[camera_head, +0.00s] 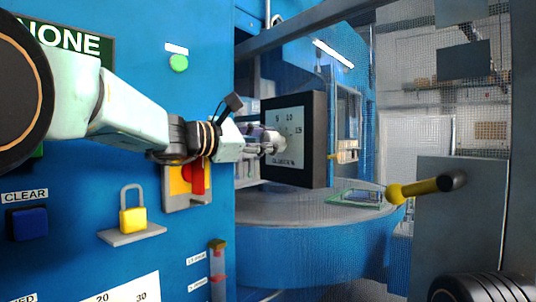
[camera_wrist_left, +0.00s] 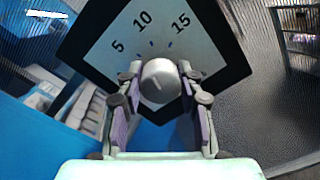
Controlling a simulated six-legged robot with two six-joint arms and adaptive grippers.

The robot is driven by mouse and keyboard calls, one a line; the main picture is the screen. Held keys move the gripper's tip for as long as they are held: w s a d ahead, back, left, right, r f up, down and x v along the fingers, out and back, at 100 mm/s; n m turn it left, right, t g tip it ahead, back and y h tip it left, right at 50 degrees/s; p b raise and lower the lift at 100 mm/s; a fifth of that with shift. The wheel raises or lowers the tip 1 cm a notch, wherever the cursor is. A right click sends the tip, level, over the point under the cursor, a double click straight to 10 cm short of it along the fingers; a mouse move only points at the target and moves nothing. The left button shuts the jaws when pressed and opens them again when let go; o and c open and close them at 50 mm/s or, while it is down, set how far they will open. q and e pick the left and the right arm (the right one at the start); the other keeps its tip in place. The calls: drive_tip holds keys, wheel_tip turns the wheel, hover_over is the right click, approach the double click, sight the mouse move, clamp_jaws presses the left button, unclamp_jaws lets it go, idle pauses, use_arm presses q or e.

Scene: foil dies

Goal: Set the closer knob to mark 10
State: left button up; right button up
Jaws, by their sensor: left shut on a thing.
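The closer knob (camera_wrist_left: 160,82) is a grey round knob on a white dial plate (camera_wrist_left: 128,52) with marks 5, 10 and 15, set in a black-framed panel. The panel also shows in the head view (camera_head: 319,165), with small print below the dial. A short pale line shows on the knob's face, but which mark it points at is hard to tell. My left gripper (camera_head: 274,140) reaches the panel from the left and is shut on the knob, its fingers (camera_wrist_left: 160,90) on either side. My right gripper is not in view.
A blue wall panel carries a red switch (camera_head: 196,178), a yellow padlock (camera_head: 133,220), a green button (camera_head: 179,63) and a blue CLEAR button (camera_head: 27,224).

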use_arm(q)
drive_tip(key=shift+m+b, duration=0.45)
drive_tip(key=shift+m, duration=0.05)
drive_tip(key=o, duration=1.2)
drive_tip(key=shift+s, duration=0.1)
drive_tip(key=v, duration=1.2)
